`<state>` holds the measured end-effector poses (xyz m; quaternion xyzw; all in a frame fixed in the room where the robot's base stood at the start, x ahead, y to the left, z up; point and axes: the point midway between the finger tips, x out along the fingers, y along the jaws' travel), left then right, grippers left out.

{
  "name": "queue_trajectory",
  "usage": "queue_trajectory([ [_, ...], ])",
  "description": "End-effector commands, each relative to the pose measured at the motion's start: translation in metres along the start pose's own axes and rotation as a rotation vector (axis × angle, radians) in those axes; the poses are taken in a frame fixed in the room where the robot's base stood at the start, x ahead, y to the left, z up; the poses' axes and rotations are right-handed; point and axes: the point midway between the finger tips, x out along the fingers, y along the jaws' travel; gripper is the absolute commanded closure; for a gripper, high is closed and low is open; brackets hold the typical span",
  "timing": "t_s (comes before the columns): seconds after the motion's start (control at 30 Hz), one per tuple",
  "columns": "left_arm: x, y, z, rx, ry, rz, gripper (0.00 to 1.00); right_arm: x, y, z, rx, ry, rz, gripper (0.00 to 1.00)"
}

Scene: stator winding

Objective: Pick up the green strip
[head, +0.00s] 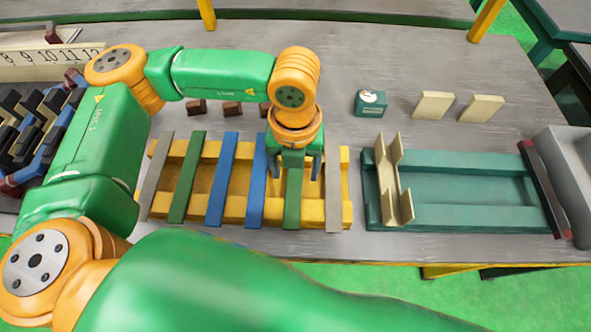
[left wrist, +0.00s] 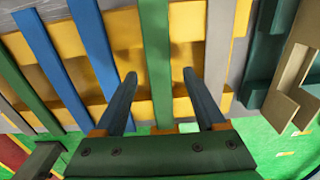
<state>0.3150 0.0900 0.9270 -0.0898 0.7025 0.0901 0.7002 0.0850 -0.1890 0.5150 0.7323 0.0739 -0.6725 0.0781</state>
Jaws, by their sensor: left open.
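A green strip (head: 292,203) lies across the yellow rack (head: 346,188), near its right end, between a blue strip (head: 257,180) and a grey strip (head: 333,190). My left gripper (head: 296,172) points down over this green strip and is open. In the left wrist view, the green strip (left wrist: 156,60) runs between the two fingers of my left gripper (left wrist: 160,76), with a gap on both sides. I cannot tell how far above it the fingertips are. A second green strip (head: 187,177) lies further left on the rack. My right gripper is not in view.
Another blue strip (head: 221,180) and a grey strip (head: 157,175) lie on the rack. A teal tray (head: 470,165) with a beige holder (head: 386,180) stands to the right. Small brown blocks (head: 196,107) sit behind the rack. Two beige blocks (head: 433,105) stand at the back right.

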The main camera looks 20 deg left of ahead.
Motion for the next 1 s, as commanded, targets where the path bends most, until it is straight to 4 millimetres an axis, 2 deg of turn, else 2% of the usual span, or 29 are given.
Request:
queue_trajectory([
  [0.07, 0.000, 0.000, 0.000, 0.000, 0.000, 0.000, 0.28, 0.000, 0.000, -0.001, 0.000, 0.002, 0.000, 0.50],
  [0.33, 0.000, 0.000, 0.000, 0.000, 0.000, 0.000, 1.00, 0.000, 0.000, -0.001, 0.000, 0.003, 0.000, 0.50],
  [0.77, -0.005, -0.001, 0.001, -0.001, -0.001, -0.003, 1.00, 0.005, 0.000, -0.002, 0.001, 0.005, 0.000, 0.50],
  [0.9, -0.028, -0.001, 0.001, 0.000, -0.006, -0.005, 1.00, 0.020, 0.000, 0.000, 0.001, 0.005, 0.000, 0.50],
  [1.0, -0.055, 0.018, -0.011, -0.002, -0.008, -0.005, 1.00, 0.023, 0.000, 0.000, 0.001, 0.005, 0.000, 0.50],
])
